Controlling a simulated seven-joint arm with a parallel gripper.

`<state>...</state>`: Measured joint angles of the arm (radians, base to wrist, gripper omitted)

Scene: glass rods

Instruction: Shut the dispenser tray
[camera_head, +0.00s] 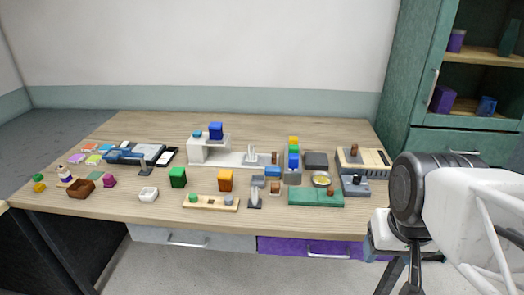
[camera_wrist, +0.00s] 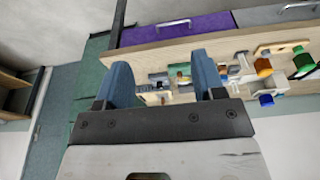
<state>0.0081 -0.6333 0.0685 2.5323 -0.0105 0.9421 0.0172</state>
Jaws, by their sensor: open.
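A grey upright holder (camera_head: 292,178) stands right of the table's middle with yellow, green and blue blocks stacked in it; it looks like the dispenser. A small blue piece (camera_head: 272,172) sits low against its left side and may be its tray, pulled out; the picture is too small to be sure. My gripper (camera_wrist: 164,82) shows two blue fingers spread wide in the wrist view, with nothing between them. In the head view my arm is at the lower right, off the table's front right corner, well apart from the dispenser.
A purple drawer (camera_head: 311,247) is below.

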